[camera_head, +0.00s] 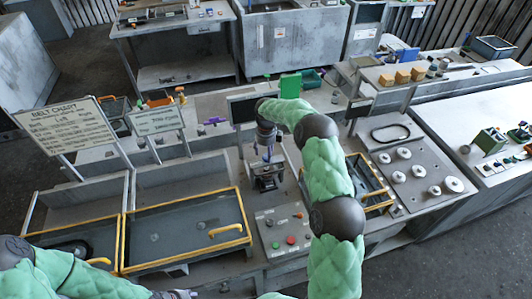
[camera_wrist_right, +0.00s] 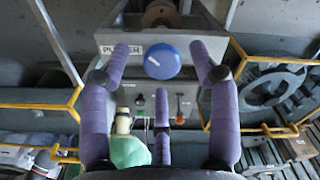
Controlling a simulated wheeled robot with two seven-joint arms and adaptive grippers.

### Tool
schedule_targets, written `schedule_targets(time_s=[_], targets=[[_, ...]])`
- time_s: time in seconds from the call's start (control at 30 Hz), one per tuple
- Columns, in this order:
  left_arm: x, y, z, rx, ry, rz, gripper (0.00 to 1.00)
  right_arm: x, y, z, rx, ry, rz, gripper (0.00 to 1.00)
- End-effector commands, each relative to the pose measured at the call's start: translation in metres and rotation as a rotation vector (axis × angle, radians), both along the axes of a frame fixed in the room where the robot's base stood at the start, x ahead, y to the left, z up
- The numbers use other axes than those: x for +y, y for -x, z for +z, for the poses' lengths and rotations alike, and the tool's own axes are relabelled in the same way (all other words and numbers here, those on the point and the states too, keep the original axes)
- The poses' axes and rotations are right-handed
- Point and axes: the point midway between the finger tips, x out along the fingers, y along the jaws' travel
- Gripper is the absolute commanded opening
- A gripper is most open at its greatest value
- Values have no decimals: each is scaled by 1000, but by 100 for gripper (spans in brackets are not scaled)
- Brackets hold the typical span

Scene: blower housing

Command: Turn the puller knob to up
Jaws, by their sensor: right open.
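The puller knob (camera_wrist_right: 161,61) is a round blue knob on a grey panel in the right wrist view. A small pale mark shows toward its left side. Beside it is a white label (camera_wrist_right: 108,47), partly hidden by a finger. My right gripper (camera_wrist_right: 159,49) is open, with purple fingers on both sides of the knob and a third below it. Whether any finger touches the knob I cannot tell. In the head view my right gripper (camera_head: 267,150) is over the small machine, and the knob is hidden. My left gripper (camera_head: 184,294) is barely visible at the bottom edge.
A control panel (camera_head: 284,232) with several buttons lies in front of the machine. Yellow-rimmed trays (camera_head: 190,227) stand on its left, and a plate with several white discs (camera_head: 420,170) on its right. Sign boards (camera_head: 68,125) stand at the left.

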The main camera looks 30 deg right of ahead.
Motion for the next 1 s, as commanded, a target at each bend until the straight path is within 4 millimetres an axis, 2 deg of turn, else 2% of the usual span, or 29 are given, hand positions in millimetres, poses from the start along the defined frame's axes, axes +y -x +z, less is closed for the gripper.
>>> schedule_targets(time_s=[0.17, 0.43, 0.6, 0.63, 1.0], targets=[[0, 0, 2, 0, 0, 0, 40, 0, 0, -9, 1, 0, -1, 61], [0, 0, 1, 0, 0, 0, 40, 0, 0, -10, 0, 0, 0, 61], [0, 0, 1, 0, 0, 0, 40, 0, 0, -10, 0, 0, 0, 13], [0, 0, 1, 0, 0, 0, 40, 0, 0, -10, 0, 0, 0, 6], [0, 0, 1, 0, 0, 0, 40, 0, 0, -10, -1, 0, 3, 5]])
